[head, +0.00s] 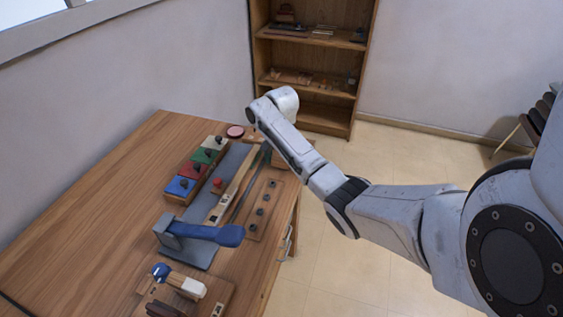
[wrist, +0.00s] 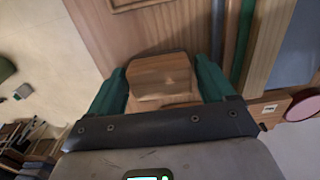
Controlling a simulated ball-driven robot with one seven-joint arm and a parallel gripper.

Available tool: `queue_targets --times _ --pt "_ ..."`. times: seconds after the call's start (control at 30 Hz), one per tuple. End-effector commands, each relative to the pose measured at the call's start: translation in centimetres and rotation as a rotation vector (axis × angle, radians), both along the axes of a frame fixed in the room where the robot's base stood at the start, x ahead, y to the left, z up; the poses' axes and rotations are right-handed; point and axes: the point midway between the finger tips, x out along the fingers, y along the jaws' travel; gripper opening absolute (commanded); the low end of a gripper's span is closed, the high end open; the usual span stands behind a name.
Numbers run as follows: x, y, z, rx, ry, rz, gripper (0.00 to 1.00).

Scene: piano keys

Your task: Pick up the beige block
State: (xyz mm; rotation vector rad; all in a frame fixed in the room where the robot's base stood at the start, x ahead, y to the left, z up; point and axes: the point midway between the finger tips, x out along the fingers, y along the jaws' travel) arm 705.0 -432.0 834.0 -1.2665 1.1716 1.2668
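A light wooden block (wrist: 160,76), which I take to be the beige block, lies between the fingers of my gripper (wrist: 160,66) in the wrist view. The green fingers are spread apart, one on each side of the block. A narrow gap seems to show at the right finger; contact on the left side is unclear. The block appears to rest on the wooden table (head: 95,225), near its far right end. In the head view my arm reaches over that end and hides most of the gripper and block.
In the head view, a tray with coloured squares (head: 196,168), a blue-handled tool (head: 205,232) and a board with black knobs (head: 262,210) lie on the table. A pink disc (wrist: 303,106) is near the gripper in the wrist view. A bookshelf (head: 312,70) stands behind.

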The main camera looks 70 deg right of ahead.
Motion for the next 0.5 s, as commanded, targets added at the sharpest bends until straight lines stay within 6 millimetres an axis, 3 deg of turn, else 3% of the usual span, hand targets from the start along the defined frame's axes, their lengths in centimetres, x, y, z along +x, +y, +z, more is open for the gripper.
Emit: queue_targets --times 0.07,0.43,0.5 --pt "0.01 0.00 0.03 0.000 0.000 0.000 0.75" --pt "0.02 -0.01 0.04 0.000 0.000 0.000 0.39" --pt "0.02 -0.02 0.06 -0.001 0.000 0.000 0.39"
